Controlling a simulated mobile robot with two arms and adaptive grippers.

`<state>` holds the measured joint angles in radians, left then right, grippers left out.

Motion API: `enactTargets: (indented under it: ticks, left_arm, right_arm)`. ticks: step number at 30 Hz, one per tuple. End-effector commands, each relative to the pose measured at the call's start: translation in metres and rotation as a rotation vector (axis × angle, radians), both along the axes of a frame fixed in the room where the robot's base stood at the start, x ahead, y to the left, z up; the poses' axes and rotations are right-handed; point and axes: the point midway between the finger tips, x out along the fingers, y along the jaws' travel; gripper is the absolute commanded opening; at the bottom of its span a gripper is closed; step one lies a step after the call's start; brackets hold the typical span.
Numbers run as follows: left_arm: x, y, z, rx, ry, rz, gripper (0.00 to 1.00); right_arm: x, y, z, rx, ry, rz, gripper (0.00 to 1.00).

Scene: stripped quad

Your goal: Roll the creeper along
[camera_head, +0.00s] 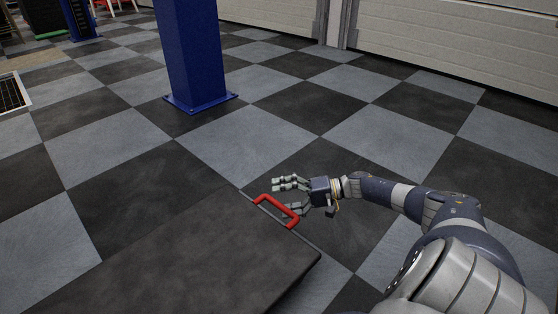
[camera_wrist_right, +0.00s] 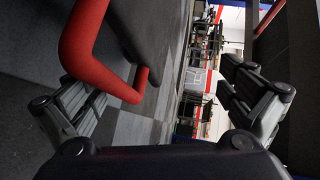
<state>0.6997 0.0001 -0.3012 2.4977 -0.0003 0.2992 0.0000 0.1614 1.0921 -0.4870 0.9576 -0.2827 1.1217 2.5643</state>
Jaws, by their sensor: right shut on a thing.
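The creeper (camera_head: 190,255) is a flat dark board low over the floor at the bottom of the head view. A red handle (camera_head: 279,209) is fixed at its right-hand edge. My right gripper (camera_head: 280,196) is at this handle, with fingers on either side of it, and is shut on it. In the right wrist view the red handle (camera_wrist_right: 92,50) is large at the left, close to one finger, and part of the dark board (camera_wrist_right: 142,30) shows behind it. The exact finger contact is hard to see. My left gripper is not in view.
A blue post (camera_head: 190,50) with a bolted base plate stands on the checkered floor beyond the creeper. White sectional doors (camera_head: 460,40) line the back right. The floor between the creeper and the post is clear. A framed grate or panel (camera_head: 12,93) lies at the far left.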

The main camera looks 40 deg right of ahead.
Motion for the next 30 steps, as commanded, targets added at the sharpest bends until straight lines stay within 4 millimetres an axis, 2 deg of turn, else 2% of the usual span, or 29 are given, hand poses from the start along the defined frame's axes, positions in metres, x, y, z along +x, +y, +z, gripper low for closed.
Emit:
enactTargets:
  ticks: [1, 11, 25, 26, 30]
  left_arm:
    - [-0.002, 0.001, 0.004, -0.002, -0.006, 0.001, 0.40]
    - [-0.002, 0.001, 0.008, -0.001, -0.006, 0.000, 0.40]
    - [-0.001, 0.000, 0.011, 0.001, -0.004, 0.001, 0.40]
    - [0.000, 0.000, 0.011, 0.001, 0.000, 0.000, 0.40]
    - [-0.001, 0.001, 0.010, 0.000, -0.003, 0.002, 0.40]
  right_arm:
    - [0.005, -0.001, 0.025, 0.030, -0.032, 0.009, 0.77]
    - [-0.010, -0.016, 0.027, 0.030, -0.030, 0.009, 0.70]
    - [-0.032, -0.039, 0.031, 0.029, -0.031, 0.009, 0.70]
    - [-0.033, -0.041, 0.031, 0.030, -0.030, 0.009, 0.67]
    - [-0.042, -0.047, 0.027, 0.027, -0.025, 0.008, 0.36]
